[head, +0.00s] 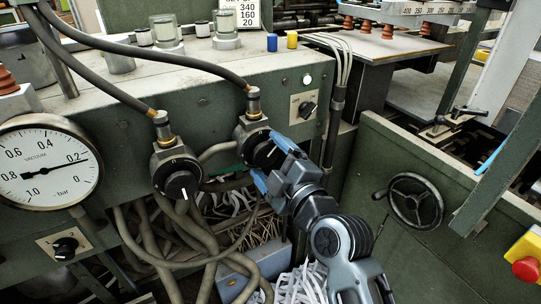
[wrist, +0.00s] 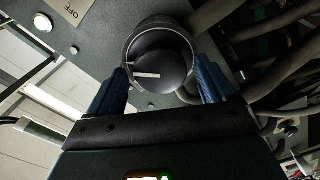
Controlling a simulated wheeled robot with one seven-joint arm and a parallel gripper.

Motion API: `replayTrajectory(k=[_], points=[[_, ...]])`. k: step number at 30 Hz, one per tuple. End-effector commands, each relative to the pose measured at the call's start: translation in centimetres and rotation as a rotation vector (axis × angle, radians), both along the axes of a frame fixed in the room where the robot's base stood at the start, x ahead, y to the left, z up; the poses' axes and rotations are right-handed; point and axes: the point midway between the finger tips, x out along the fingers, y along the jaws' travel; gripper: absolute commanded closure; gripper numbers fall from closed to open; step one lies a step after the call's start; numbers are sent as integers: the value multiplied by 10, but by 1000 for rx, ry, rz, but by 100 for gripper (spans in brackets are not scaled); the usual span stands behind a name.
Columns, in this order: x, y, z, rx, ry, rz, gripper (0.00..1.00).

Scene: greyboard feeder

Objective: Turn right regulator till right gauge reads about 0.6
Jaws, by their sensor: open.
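The right regulator's black knob (head: 263,150) sits on the green panel below a hose fitting, partly covered by my gripper (head: 269,162). In the wrist view the knob (wrist: 158,68) is between the two blue fingers of my gripper (wrist: 162,82), its white pointer line toward picture left. The fingers are open, one on each side of the knob; I cannot tell whether they touch it. A round white vacuum gauge (head: 42,178) is at the left of the head view, its needle near 0.2. I cannot tell whether it is the right gauge; no other gauge shows.
The left regulator (head: 182,184) is beside the right one, its white mark pointing down. Hoses (head: 180,235) hang below both. A small switch (head: 307,109) is just right of my gripper. A handwheel (head: 415,200) and a red button (head: 526,268) are farther right.

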Motion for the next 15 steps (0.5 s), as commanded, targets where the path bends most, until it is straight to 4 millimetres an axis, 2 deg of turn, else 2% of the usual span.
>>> replayTrajectory(k=[8,15], points=[[2,1,0,0,0,0,17],[2,1,0,0,0,0,38]])
